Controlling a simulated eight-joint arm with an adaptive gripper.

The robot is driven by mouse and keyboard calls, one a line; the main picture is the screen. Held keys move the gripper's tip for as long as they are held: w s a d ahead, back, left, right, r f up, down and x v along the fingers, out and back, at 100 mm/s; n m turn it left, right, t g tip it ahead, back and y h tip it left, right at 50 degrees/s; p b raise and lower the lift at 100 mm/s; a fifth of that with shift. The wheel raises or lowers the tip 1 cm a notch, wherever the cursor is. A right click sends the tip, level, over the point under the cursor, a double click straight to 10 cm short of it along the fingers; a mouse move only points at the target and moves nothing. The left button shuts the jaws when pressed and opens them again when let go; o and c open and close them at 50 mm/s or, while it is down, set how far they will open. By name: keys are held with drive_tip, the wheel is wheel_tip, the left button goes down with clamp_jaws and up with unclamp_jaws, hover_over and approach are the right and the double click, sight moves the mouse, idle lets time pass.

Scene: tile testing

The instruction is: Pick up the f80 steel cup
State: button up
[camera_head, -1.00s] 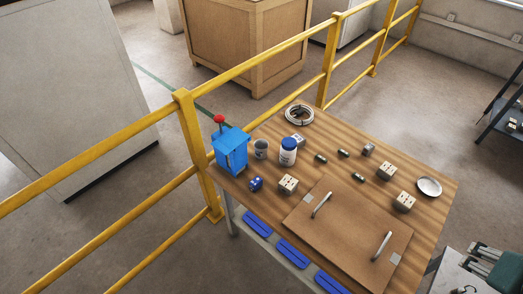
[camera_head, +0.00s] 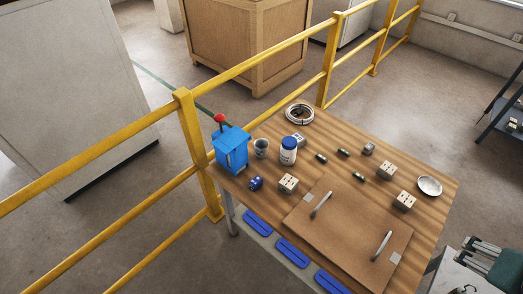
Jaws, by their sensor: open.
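A small grey cup (camera_head: 261,148) stands upright at the back left of the wooden table, between a blue box-like device and a white bottle. It looks metallic, and its open top faces up; no marking can be read on it. A shallow round silver dish (camera_head: 429,186) lies near the table's right edge.
The blue device with a red knob (camera_head: 231,150) and the white bottle with a blue lid (camera_head: 288,151) flank the cup closely. Several sockets and small cylinders lie around the wooden table (camera_head: 330,127). A brown board with two handles (camera_head: 345,232) covers its front. A yellow railing (camera_head: 191,130) runs behind.

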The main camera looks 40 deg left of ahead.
drive_tip(key=w+a+r+n+g+y+p, duration=0.15)
drive_tip(key=w+a+n, duration=0.35)
drive_tip(key=w+a, duration=0.6)
drive_tip(key=w+a+r+n+g+y, duration=0.15)
drive_tip(key=w+a+n, duration=0.4)
drive_tip(key=a, duration=0.85)
drive_tip(key=w+a+f+n+g, duration=0.1)
drive_tip(key=w+a+f+n, duration=0.15)
drive_tip(key=a, duration=0.75)
drive_tip(key=w+a+f+n+g, duration=0.1)
drive_tip(key=w+a+f, duration=0.2)
drive_tip(key=a, duration=0.7)
drive_tip(key=s+a+f+n, duration=0.1)
drive_tip(key=a+f+n, duration=0.1)
drive_tip(key=a+f, duration=0.2)
drive_tip(key=s+a+f+n+g, duration=0.1)
drive_tip(key=a+f, duration=0.3)
drive_tip(key=a, duration=0.6)
drive_tip(key=s+a+f+n+h+p, duration=0.1)
drive_tip(key=a+f+n, duration=0.1)
drive_tip(key=a+f, duration=0.2)
drive_tip(key=shift+s+a+f+n+g, duration=0.1)
drive_tip(key=shift+a+n+g, duration=0.3)
drive_tip(key=shift+a, duration=1.5)
drive_tip(key=s+a+f+n, duration=0.2)
drive_tip(key=s+a+f, duration=0.2)
drive_tip(key=a+f, duration=0.3)
drive_tip(key=shift+s+a+n+g+h, duration=0.3)
drive_tip(key=shift+a+g+h, duration=0.1)
drive_tip(key=shift+a, duration=0.55)
